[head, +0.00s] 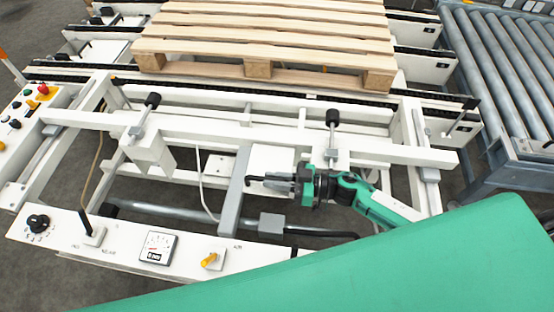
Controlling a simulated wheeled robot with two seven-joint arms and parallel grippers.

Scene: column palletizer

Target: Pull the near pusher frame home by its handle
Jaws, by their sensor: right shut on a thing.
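The near pusher frame (380,152) is a white crossbar structure in front of the pallet, with black-capped rods standing at its bar. My right gripper (268,182) comes in from the right on a green and white arm. It is low in front of the frame's crossbar, beside an upright grey bar (236,188). Its jaws are shut on the handle, which is mostly hidden between the dark fingers. My left gripper is not in view.
A wooden pallet (262,70) lies on the chain conveyor behind the frame. A white control panel (110,252) with a dial, gauge and yellow switch runs along the front left. A roller conveyor (500,70) stands at the right. A grey pipe (165,211) crosses below the frame.

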